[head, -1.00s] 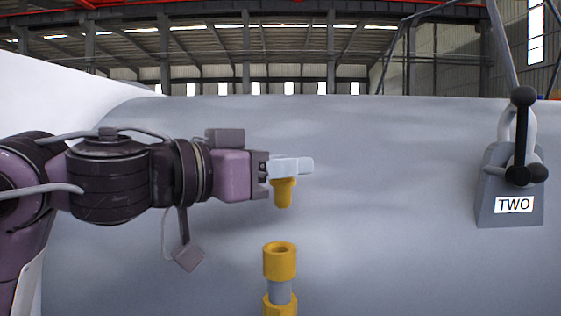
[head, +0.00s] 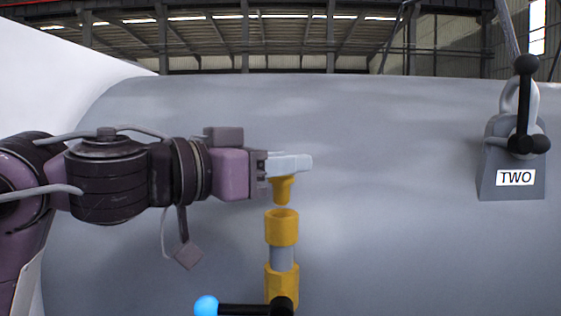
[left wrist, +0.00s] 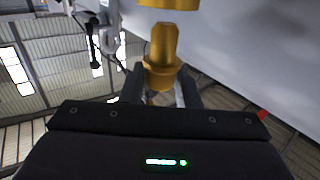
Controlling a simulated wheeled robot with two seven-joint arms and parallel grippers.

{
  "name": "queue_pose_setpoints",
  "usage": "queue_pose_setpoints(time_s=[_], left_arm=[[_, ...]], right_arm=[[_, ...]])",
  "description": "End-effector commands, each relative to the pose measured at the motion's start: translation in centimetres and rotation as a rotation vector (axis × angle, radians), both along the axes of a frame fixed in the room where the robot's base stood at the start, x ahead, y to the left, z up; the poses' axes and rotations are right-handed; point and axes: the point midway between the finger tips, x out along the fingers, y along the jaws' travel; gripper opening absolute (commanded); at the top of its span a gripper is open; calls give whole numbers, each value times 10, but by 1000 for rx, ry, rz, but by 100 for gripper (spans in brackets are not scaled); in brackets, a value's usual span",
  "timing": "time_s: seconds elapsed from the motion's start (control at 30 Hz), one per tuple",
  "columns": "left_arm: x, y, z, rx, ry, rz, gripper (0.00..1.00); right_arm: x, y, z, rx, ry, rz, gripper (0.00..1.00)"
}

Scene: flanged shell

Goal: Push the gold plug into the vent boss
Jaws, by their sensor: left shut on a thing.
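The gold plug (head: 283,189) hangs from my left gripper (head: 290,164), which is shut on its top, narrow end down. The vent boss (head: 282,228) is a gold, open-topped collar on a grey pipe, directly below the plug. A small gap shows between the plug's tip and the boss rim. In the left wrist view the plug (left wrist: 162,60) sits between the fingers of the left gripper (left wrist: 160,92), and part of the gold boss (left wrist: 170,4) shows at the top edge. My right gripper is not in view.
A lower gold fitting (head: 282,284) sits on the same pipe, with a black lever ending in a blue ball (head: 207,306) near it. A grey block labelled TWO (head: 515,178), with a black-knobbed handle, stands at right. The large grey shell (head: 400,200) fills the background.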

Motion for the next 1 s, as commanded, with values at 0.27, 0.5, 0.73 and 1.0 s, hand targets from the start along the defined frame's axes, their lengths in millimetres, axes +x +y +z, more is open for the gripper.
queue_pose_setpoints(time_s=[0.27,0.5,0.73,1.0], left_arm=[[0,0,0,-1,-1,0,7],[0,0,0,-1,-1,0,7],[0,0,1,0,0,0,7],[0,0,0,-1,-1,0,7]], right_arm=[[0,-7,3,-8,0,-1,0],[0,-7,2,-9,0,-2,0],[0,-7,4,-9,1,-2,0],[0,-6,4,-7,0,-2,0]])
